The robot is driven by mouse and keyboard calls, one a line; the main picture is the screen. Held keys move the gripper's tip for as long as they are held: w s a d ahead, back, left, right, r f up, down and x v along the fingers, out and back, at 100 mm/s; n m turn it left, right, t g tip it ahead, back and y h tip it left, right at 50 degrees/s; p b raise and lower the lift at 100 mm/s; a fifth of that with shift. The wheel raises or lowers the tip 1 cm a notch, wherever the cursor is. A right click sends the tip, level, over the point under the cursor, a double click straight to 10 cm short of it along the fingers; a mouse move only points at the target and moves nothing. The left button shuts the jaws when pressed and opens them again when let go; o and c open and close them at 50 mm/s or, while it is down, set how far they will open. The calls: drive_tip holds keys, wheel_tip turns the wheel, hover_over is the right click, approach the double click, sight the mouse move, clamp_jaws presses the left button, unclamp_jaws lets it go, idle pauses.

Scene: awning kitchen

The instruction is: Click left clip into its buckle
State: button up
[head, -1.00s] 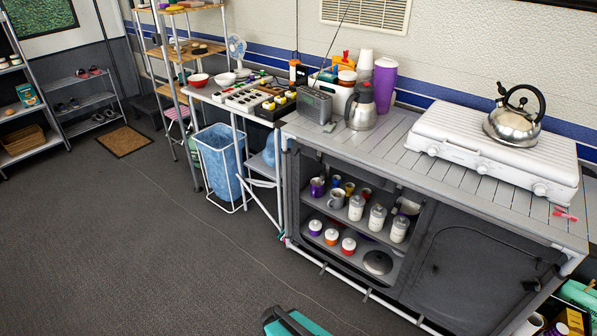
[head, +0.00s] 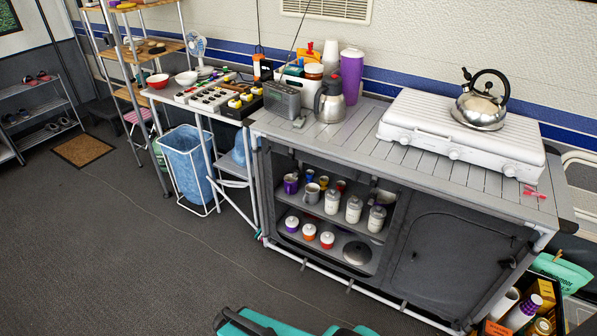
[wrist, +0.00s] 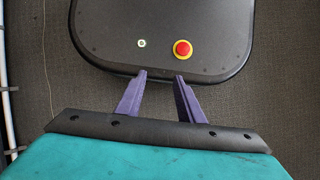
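The left clip and its buckle are too small to make out for certain. The grey kitchen unit (head: 450,268) stands ahead with its left compartment open and its right grey door panel closed. Small dark fittings sit along its white lower rail (head: 330,279), but I cannot tell whether any is the clip. My gripper (wrist: 161,75) shows two purple fingers, apart, with nothing between them in the wrist view. They point over my own base, away from the unit. In the head view the fingers are out of sight.
A white stove (head: 460,140) with a steel kettle (head: 482,100) stands on the slatted top. A blue bin (head: 188,165) stands left of the unit. Crates with bottles (head: 525,312) stand at lower right. Grey floor (head: 130,250) in front is clear. A thin cable crosses it.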

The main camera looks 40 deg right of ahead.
drive_tip(key=n+t+h+b, duration=1)
drive_tip(key=n+h+b, duration=0.7)
drive_tip(key=n+b, duration=0.5)
approach(296, 174)
drive_tip(key=shift+w+a+f+m+b, duration=0.1)
drive_tip(key=shift+a+f+m+b, duration=0.15)
drive_tip(key=shift+a+m+b, duration=0.25)
drive_tip(key=shift+d, duration=0.15)
drive_tip(key=b+x, duration=0.2)
drive_tip(key=x, duration=1)
drive_tip(key=shift+x, duration=0.85)
